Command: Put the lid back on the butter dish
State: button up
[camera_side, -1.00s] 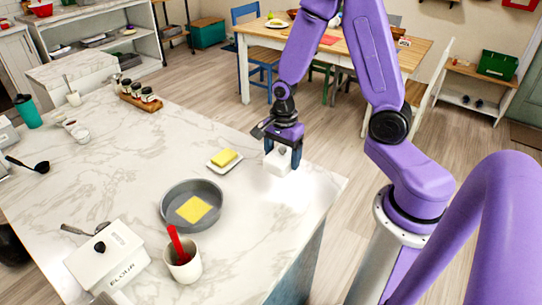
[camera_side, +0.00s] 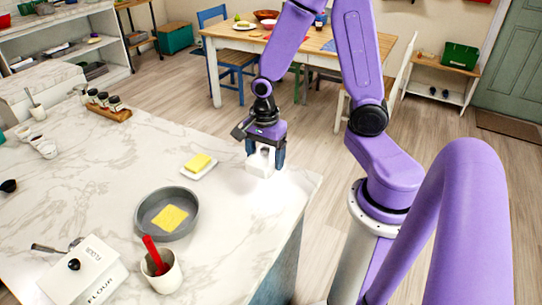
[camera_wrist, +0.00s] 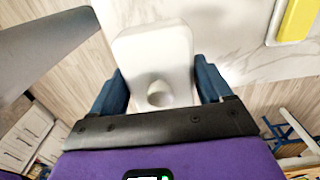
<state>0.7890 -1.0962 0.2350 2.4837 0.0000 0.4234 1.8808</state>
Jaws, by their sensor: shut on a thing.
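The butter dish (camera_side: 208,173) is a small white plate on the marble counter with a yellow block of butter (camera_side: 198,161) on it, uncovered. The white lid (camera_side: 259,167) is a box shape with a round knob, to the right of the dish in the side view. My gripper (camera_side: 265,155) points down and is shut on the lid; in the wrist view the lid (camera_wrist: 150,50) sits between the two blue fingers, around its knob. The dish (camera_wrist: 273,25) and butter (camera_wrist: 298,18) show at the top right there. I cannot tell whether the lid touches the counter.
A grey round pan (camera_side: 185,228) with a yellow square stands in front of the dish. A white cup (camera_side: 166,277) with a red utensil and a flour box (camera_side: 85,270) are nearer. A rack of jars (camera_side: 106,106) stands behind. The counter's edge is right of the lid.

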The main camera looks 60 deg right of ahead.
jog(key=w+a+f, duration=0.1)
jog(key=w, duration=1.2)
send_over(198, 161)
notch_tip(198, 161, down, 3)
jog(key=shift+w+f, duration=0.1)
jog(key=shift+f, duration=0.05)
jog(key=shift+f, duration=3.5)
jog(key=o, duration=1)
